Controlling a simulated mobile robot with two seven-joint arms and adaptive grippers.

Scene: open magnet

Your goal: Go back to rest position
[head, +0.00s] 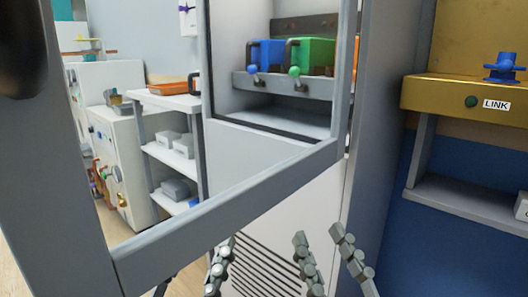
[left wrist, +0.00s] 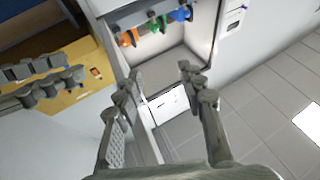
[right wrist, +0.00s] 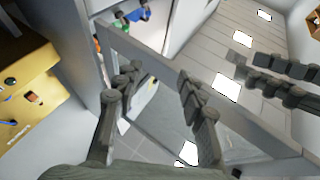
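My right gripper (head: 318,236) is at the bottom centre of the head view, its jointed grey fingers spread with nothing between them. In the right wrist view its fingers (right wrist: 157,76) stand apart and empty, with the grey door frame behind them. My left gripper (head: 203,258) is only partly visible left of it, near the lower bar of the door frame. In the left wrist view its fingers (left wrist: 161,73) are spread and empty in front of the open cabinet. The other gripper's fingers show at the side of each wrist view.
A grey-framed glass door (head: 235,205) stands open close ahead. A yellow shelf (head: 450,95) with a blue part (head: 504,68) is at right. Shelving (head: 170,155) and floor lie at left.

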